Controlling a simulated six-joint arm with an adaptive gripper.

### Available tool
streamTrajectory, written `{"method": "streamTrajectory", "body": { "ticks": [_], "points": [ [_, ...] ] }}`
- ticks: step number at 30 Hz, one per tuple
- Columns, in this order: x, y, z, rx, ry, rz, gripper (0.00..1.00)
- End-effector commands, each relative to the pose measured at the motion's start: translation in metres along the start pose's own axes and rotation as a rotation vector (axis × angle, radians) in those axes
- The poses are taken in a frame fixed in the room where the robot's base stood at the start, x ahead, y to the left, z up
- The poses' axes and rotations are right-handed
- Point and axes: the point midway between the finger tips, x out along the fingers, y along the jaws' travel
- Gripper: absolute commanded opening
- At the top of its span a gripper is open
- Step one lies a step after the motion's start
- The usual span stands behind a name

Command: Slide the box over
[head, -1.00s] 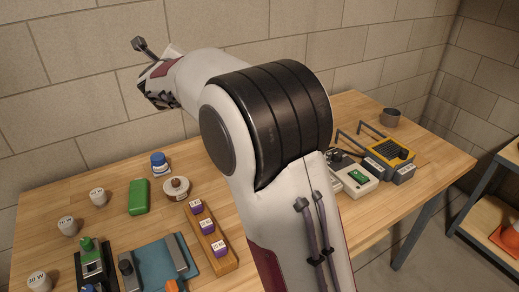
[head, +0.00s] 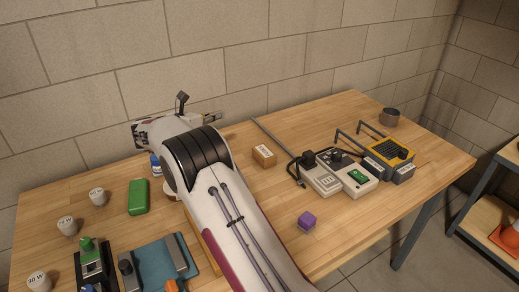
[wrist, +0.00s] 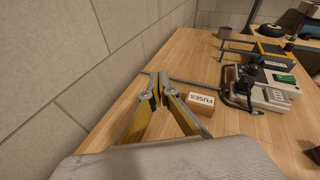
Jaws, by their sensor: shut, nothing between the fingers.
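The small cardboard box (head: 264,156) with a white label sits on the table right of my arm, toward the wall side. In the wrist view the box (wrist: 200,103) reads "FUSES". My gripper (wrist: 160,82) shows in the wrist view with its two yellow-and-grey fingers together and nothing between them. The fingers appear left of the box and apart from it. In the head view my arm hides most of the gripper.
A thin grey rod (head: 272,136) lies between the box and the wall side. Grey devices (head: 345,171) with a black cable stand right of the box. A purple cube (head: 307,220) sits nearer the front. A green box (head: 138,197) stands at left.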

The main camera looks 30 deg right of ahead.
Motion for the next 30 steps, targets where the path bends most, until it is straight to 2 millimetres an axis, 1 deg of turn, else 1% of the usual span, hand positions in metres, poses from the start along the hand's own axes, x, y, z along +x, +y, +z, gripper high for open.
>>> {"method": "streamTrajectory", "body": {
  "ticks": [1,6,9,13,16,18,30],
  "points": [
    [0.004,-0.002,-0.017,0.03,0.017,-0.039,0.0],
    [0.009,-0.017,-0.069,0.143,0.067,-0.179,0.0],
    [0.009,-0.026,-0.096,0.197,0.087,-0.256,0.0],
    [0.007,-0.036,-0.123,0.247,0.104,-0.332,0.0],
    [0.006,-0.04,-0.135,0.269,0.11,-0.367,0.0],
    [0.005,-0.042,-0.139,0.278,0.112,-0.38,0.0],
    [0.006,-0.043,-0.14,0.281,0.113,-0.385,0.0]
  ]
}}
